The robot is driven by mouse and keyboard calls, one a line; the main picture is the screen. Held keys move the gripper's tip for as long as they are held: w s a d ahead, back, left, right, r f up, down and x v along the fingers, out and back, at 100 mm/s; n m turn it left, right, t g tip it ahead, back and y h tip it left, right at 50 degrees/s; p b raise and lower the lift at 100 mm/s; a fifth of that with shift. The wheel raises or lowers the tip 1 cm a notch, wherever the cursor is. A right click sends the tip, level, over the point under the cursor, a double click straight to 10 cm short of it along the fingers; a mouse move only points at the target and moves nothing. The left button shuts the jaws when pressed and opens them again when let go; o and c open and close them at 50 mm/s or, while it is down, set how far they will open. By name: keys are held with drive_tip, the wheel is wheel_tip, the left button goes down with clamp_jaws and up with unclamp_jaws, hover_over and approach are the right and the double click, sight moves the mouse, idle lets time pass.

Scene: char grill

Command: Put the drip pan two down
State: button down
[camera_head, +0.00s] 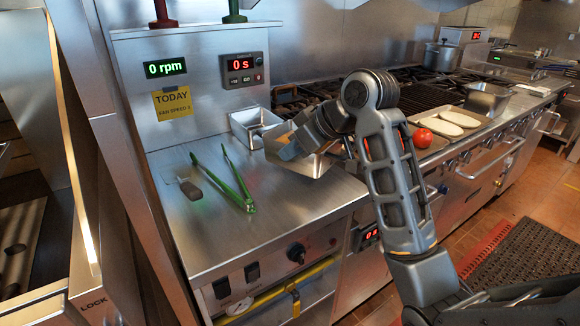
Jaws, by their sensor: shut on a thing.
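A metal drip pan (313,165) is at the right end of the steel counter, in front of my gripper (289,149). My gripper is shut on this pan, and its fingers cover part of the rim. The pan looks slightly tilted. I cannot tell whether its base touches the counter. Another metal pan (240,122) stands behind it to the left, near the counter's back panel. Neither pan shows a readable number.
Green tongs (240,180) and a small dark tool (189,187) lie on the counter (200,235), with bare steel around them. A steel container (487,99) stands beyond.

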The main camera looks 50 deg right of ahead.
drive_tip(key=shift+w+a+f, duration=0.2)
drive_tip(key=shift+f, duration=1.9)
drive_tip(key=shift+f, duration=0.1)
drive_tip(key=c, duration=1.3)
unclamp_jaws()
drive_tip(key=shift+f, duration=0.1)
drive_tip(key=shift+o, duration=0.2)
drive_tip(key=shift+s+r, duration=0.15)
drive_tip(key=shift+r, duration=0.15)
drive_tip(key=v, duration=1.1)
drive_tip(key=shift+s+r, duration=0.2)
drive_tip(key=shift+s, duration=0.05)
drive_tip(key=shift+d, duration=0.1)
